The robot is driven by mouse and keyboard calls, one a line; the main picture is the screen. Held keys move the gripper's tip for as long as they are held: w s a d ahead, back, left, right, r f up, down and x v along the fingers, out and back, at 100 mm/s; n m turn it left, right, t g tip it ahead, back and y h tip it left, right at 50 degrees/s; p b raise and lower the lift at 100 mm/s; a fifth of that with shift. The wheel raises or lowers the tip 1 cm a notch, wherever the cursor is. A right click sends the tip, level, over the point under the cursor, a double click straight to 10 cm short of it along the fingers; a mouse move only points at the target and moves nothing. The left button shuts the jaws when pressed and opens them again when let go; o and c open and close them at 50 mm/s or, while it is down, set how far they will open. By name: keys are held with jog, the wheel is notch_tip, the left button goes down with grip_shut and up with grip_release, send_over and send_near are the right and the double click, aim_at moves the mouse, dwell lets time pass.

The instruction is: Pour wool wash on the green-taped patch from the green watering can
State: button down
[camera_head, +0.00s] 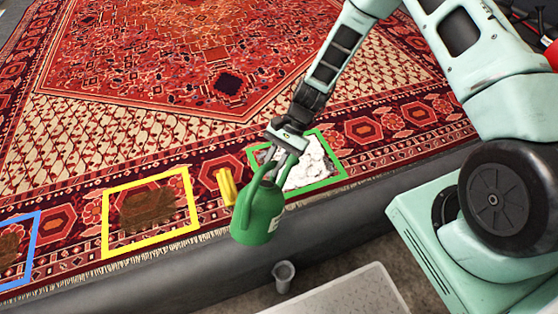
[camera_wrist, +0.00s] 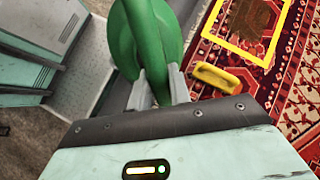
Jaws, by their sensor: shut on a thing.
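The green watering can (camera_head: 258,216) hangs in my gripper (camera_head: 285,150), which is shut on its handle. In the wrist view the can (camera_wrist: 150,40) fills the top middle, with the handle between the fingers of my gripper (camera_wrist: 160,88). The can is beside the front left edge of the green-taped patch (camera_head: 327,180) and looks about upright in the head view. White foamy stuff (camera_head: 308,165) covers much of the patch, with dark grey showing at its edges. The can's spout is not clear, and I see no stream from it.
A yellow brush-like block (camera_head: 226,187) lies on the rug left of the can. A yellow-taped brown patch (camera_head: 150,208) and a blue-taped one (camera_head: 12,245) lie further left. A grey cup (camera_head: 284,275) and a pale tray (camera_head: 345,295) are below the rug's edge.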

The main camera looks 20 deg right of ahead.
jog(key=shift+a, duration=0.55)
jog(key=w+b, duration=0.1)
jog(key=w, duration=0.7)
jog(key=shift+b, duration=0.3)
jog(key=shift+r, duration=0.1)
notch_tip(320, 180, up, 2)
jog(key=t+h+p, duration=0.5)
jog(key=h+p, duration=0.1)
jog(key=p, duration=0.1)
jog(key=shift+d+n+t, duration=0.1)
jog(key=shift+n+t, duration=0.3)
jog(key=shift+d, duration=0.1)
